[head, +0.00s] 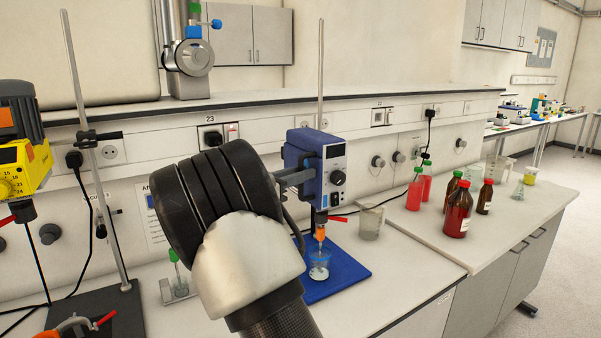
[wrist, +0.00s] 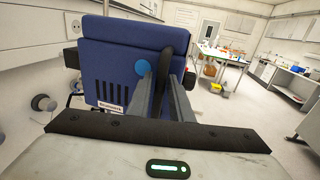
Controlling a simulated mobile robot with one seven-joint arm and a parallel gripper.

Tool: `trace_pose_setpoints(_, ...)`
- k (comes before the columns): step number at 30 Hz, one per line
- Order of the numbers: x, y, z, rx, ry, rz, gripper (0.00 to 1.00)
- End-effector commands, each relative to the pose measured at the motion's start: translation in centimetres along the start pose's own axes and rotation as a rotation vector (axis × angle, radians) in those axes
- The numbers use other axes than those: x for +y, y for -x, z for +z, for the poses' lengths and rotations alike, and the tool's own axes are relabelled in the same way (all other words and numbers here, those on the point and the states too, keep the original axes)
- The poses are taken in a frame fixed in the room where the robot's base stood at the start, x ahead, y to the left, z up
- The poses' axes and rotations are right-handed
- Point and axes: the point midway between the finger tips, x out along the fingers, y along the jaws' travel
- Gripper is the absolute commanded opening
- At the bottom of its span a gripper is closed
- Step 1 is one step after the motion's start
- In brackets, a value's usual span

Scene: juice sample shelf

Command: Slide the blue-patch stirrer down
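The blue-patch stirrer (head: 314,168) is a blue box-shaped motor with a grey front and a knob, on an upright rod (head: 320,70) above a blue base plate (head: 345,275). Its shaft, with an orange coupling, reaches down to a small beaker (head: 319,268). The wrist view shows its blue rear housing (wrist: 120,50) close up, with a round blue patch (wrist: 144,68). My gripper (head: 297,180) is at the housing's left side in the head view. Contact at the fingertips is unclear.
A yellow stirrer (head: 22,170) on another stand is at the far left. A glass beaker (head: 371,222) stands right of the blue base plate. Red and brown bottles (head: 457,210) stand further right. A shelf ledge (head: 260,97) runs behind.

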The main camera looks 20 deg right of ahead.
Motion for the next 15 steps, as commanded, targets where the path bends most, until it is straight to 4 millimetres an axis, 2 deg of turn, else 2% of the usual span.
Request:
trace_pose_setpoints(5, 0.0, 0.2, 0.3, -0.003, -0.002, 0.001, 0.19)
trace_pose_setpoints(8, 0.1, 1.1, 0.3, -0.003, -0.003, 0.003, 0.19)
trace_pose_setpoints(11, 0.1, 2.8, 0.3, -0.003, -0.004, 0.005, 0.19)
trace_pose_setpoints(15, 0.1, 6.2, 0.2, -0.002, -0.003, 0.005, 0.19)
